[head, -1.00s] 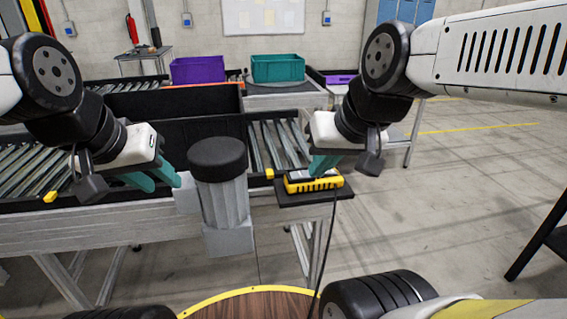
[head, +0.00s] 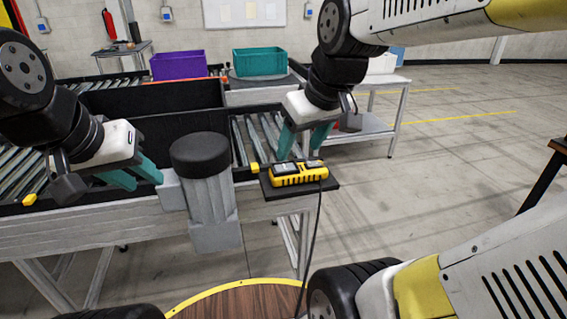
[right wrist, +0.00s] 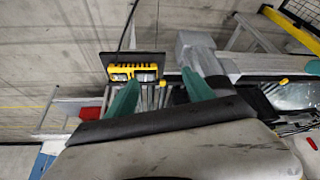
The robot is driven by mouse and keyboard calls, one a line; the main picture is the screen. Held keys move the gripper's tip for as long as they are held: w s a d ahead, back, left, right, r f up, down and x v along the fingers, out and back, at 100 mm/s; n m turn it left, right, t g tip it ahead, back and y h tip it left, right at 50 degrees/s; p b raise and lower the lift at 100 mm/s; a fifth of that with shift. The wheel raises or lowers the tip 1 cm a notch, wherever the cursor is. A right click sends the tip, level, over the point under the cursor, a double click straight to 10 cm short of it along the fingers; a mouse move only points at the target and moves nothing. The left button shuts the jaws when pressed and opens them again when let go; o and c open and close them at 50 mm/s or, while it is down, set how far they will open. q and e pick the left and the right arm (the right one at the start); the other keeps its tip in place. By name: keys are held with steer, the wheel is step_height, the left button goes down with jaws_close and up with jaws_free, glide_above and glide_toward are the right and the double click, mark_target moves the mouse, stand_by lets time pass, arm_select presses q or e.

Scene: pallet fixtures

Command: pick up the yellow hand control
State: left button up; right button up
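The yellow hand control (head: 298,174) lies on a small black shelf (head: 326,187) at the conveyor's near edge, with a dark cable hanging down from it. It also shows in the right wrist view (right wrist: 133,70), beyond the fingers. My right gripper (head: 302,142) is above and behind the hand control in the head view, its teal fingers apart with nothing between them. Its fingers also show spread in the right wrist view (right wrist: 163,92). My left gripper (head: 140,176) is left of the grey motor, its teal fingers apart and empty.
A grey motor with a black cap (head: 203,180) stands left of the shelf. Conveyor rollers (head: 243,140) lie behind it. A purple crate (head: 178,65) and a teal crate (head: 259,62) sit further back. The floor to the right is mostly clear.

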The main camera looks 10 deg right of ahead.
steer(key=o, duration=0.4)
steer(key=w+n, duration=0.1)
steer(key=w, duration=0.1)
steer(key=w+n+g, duration=0.1)
steer(key=w, duration=0.1)
steer(key=w+d+f+n, duration=0.1)
steer(key=w+n, duration=0.1)
steer(key=shift+w+g+h, duration=0.2)
steer(key=shift+g+h, duration=0.1)
steer(key=shift+h, duration=0.1)
steer(key=shift+o, duration=0.2)
steer(key=n+g, duration=0.4)
steer(key=n, duration=0.7)
glide_above(296, 165)
steer(key=shift+h, duration=0.3)
steer(key=f, duration=0.6)
steer(key=a+f, duration=0.1)
steer(key=f, duration=0.3)
steer(key=shift+w, duration=0.2)
steer(key=shift+w+d+f, duration=0.1)
steer(key=shift+f, duration=0.25)
steer(key=f, duration=0.4)
steer(key=d+f, duration=0.1)
steer(key=f, duration=0.1)
steer(key=shift+s+f, duration=0.15)
steer(key=shift+s, duration=0.05)
steer(key=shift+a+f, duration=0.1)
steer(key=shift+f, duration=0.45)
